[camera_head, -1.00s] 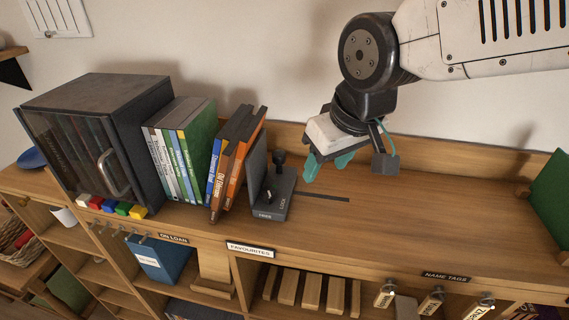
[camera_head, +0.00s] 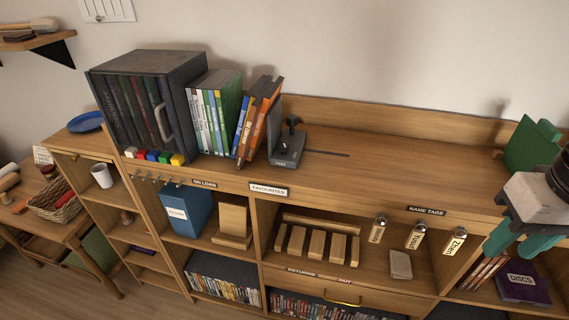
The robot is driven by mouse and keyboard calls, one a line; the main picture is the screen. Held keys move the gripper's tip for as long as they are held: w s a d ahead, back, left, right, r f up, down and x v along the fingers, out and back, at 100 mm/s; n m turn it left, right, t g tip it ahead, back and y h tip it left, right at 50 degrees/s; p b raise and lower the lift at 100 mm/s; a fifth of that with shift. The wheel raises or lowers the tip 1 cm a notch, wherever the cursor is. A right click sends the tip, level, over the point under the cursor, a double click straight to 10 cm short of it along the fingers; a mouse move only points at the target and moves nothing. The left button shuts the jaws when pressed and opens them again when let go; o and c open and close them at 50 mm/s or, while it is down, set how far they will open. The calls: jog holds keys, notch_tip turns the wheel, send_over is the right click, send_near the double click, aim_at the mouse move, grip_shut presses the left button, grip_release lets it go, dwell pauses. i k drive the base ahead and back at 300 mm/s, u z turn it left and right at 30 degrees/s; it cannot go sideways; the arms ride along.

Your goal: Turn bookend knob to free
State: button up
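The dark grey bookend (camera_head: 287,150) stands on the shelf top, right of a row of leaning DVD cases. Its black knob (camera_head: 293,121) sticks up from the base; which way it is turned is too small to tell. A label on the base front is too small to read now. My gripper (camera_head: 518,243) is at the far right edge, in front of the shelf, far from the bookend. Its two teal fingers point down, apart, with nothing between them. Part of my wrist is cut off by the picture edge.
A dark disc cabinet (camera_head: 150,100) with a handle stands left of the DVD cases (camera_head: 215,115). A green bookend-like piece (camera_head: 530,143) stands at the right end. The shelf top (camera_head: 410,170) between is clear, with a dark slot (camera_head: 327,153) right of the bookend.

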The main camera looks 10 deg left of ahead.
aim_at(283, 146)
jog(key=k, duration=0.45)
jog(key=z, duration=1.1)
jog(key=i, duration=1.1)
jog(key=u, duration=2.35)
